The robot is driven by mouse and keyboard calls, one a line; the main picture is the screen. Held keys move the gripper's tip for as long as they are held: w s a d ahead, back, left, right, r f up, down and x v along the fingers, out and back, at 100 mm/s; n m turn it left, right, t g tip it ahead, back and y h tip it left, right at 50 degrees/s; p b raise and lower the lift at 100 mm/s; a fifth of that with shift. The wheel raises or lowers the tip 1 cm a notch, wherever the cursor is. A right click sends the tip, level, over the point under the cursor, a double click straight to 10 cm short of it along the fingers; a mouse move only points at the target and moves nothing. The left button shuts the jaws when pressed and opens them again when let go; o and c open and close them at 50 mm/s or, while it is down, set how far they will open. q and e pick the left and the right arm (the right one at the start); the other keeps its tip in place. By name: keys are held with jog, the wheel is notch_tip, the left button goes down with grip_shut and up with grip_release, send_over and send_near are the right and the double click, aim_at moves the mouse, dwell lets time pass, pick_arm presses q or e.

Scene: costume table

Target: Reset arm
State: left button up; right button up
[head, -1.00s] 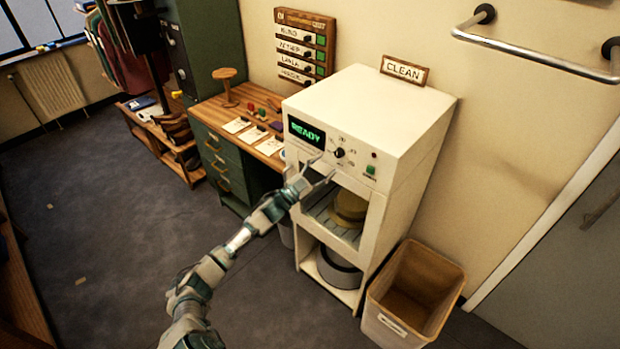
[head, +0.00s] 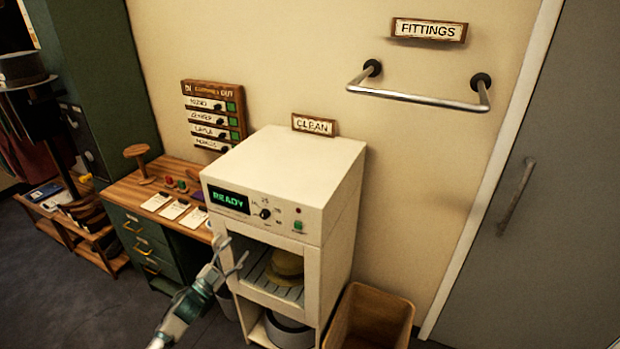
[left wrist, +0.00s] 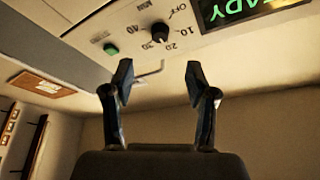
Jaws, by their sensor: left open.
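My left gripper (head: 236,264) is open and empty in front of the white cleaning cabinet (head: 290,180). Its two fingers also show in the left wrist view (left wrist: 158,85), spread apart with nothing between them. They are near the cabinet's panel, which has a dial (left wrist: 160,33), a green button (left wrist: 111,49) and a display reading READY (head: 228,200). A tan hat (head: 285,266) lies on the slatted shelf in the cabinet's open bay. My right gripper is not in view.
A wooden bin (head: 370,318) stands right of the cabinet. A desk (head: 140,185) with cards and a hat stand (head: 138,160) is to the left. A metal rail (head: 420,99) sticks out from the wall, left of a grey door (head: 550,200).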

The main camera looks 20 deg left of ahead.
pick_arm(q)
jog(key=shift+f, duration=0.1)
jog(key=s+a+f+n+g+y, duration=0.1)
jog(key=s+f+n+g+y, duration=0.15)
jog(key=f, duration=1.05)
jog(key=s+a+f+n+g+y, duration=0.1)
jog(key=f+n+g+y, duration=0.15)
jog(key=f, duration=0.95)
jog(key=s+d+f+n+g+y, duration=0.1)
jog(key=s+d+f+g, duration=0.1)
jog(key=s+f, duration=0.5)
jog(key=s+d+f+n+g+y, duration=0.1)
jog(key=s+d+f+g, duration=0.1)
jog(key=f, duration=1)
jog(key=s+d+f+g, duration=0.2)
jog(key=s+d+f, duration=0.2)
jog(key=s+f, duration=0.3)
jog(key=s+d+f+g, duration=0.3)
jog(key=s+f, duration=0.4)
jog(key=s, duration=0.1)
jog(key=s+d+f+g, duration=0.3)
jog(key=s+d, duration=0.3)
jog(key=s, duration=0.5)
jog(key=s+d+f+g+h, duration=0.1)
jog(key=s+d+f+g, duration=0.2)
jog(key=s, duration=0.8)
jog(key=d+f, duration=0.2)
jog(key=d, duration=0.1)
jog(key=shift+d+f, duration=0.4)
